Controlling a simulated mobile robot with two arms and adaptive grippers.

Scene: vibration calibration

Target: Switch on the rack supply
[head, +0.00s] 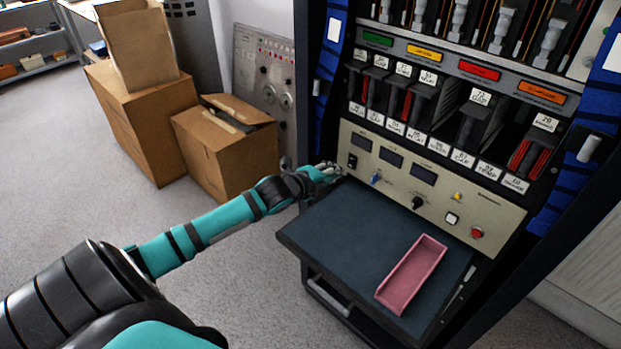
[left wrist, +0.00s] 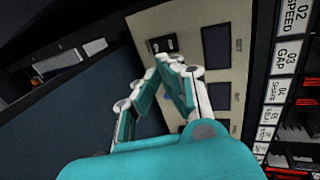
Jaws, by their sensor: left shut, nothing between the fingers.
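The beige supply panel (head: 488,217) sits in the rack above a dark pull-out shelf. A black rocker switch (head: 352,161) is at the panel's left end; it also shows in the left wrist view (left wrist: 162,43). Three display windows on the panel are dark. My left gripper (head: 337,169) is shut and empty, just below the switch at the panel's left end. In the left wrist view its fingertips (left wrist: 171,63) lie close beside the switch; I cannot tell whether they touch it. My right gripper is not in view.
The shelf (head: 335,235) juts out below the panel and carries a pink tray (head: 411,274). A blue knob (head: 376,178), black knob (head: 418,203) and red button (head: 477,232) are along the panel. Cardboard boxes (head: 225,150) stand on the floor at left.

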